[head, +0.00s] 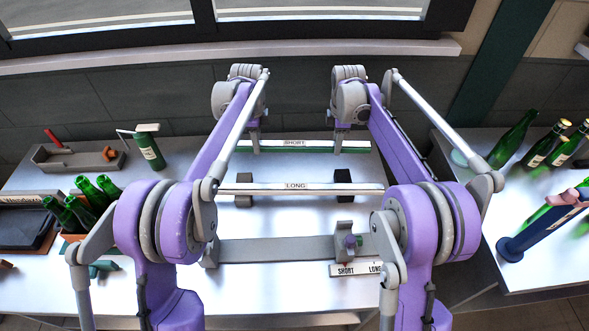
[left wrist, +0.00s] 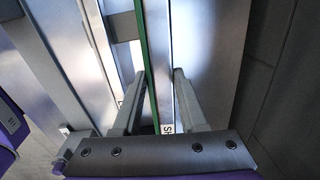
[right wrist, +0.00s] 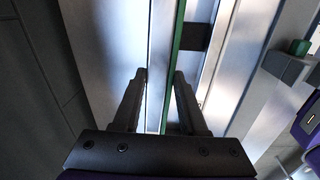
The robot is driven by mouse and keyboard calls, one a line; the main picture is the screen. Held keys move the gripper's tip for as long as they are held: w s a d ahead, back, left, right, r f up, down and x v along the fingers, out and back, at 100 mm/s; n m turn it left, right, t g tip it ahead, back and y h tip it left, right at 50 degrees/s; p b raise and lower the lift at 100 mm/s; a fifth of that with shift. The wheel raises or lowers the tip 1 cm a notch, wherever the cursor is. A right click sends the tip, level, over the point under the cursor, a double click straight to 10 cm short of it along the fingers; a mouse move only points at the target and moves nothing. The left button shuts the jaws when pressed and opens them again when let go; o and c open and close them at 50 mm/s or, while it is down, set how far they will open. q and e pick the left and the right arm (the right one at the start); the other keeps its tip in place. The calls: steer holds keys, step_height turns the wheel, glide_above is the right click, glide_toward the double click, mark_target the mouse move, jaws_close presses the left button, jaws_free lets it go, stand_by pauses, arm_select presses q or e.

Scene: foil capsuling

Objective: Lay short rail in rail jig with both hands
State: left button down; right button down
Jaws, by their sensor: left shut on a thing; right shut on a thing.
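The short rail (head: 295,144), a silver bar marked SHORT with a green edge, lies crosswise at the back of the table. My left gripper (head: 254,146) is shut on it near its left part, and my right gripper (head: 338,144) is shut on it near its right part. The rail runs between the fingers in the left wrist view (left wrist: 148,62) and in the right wrist view (right wrist: 176,50). I cannot tell whether it is lifted. The rail jig (head: 275,250), a grey bar with end blocks and a purple knob, is at the front, with a SHORT/LONG plate (head: 355,269).
The long rail (head: 300,189) rests on dark blocks between the short rail and the jig. Green bottles (head: 90,195) stand at left and more bottles (head: 540,150) at right. A grey tray (head: 75,160) sits back left. A wall rises behind the table.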

arm_select(q)
steer(key=shift+w+r, duration=0.3)
steer(key=shift+r, duration=0.15)
arm_select(e)
steer(key=shift+w+r, duration=0.25)
steer(key=shift+r, duration=0.15)
arm_select(q)
steer(key=shift+s+f, duration=0.1)
steer(key=shift+f, duration=0.05)
arm_select(e)
steer(key=shift+f, duration=0.1)
arm_select(q)
steer(key=shift+s, duration=0.15)
arm_select(e)
steer(key=shift+s, duration=0.25)
steer(key=shift+w, duration=0.1)
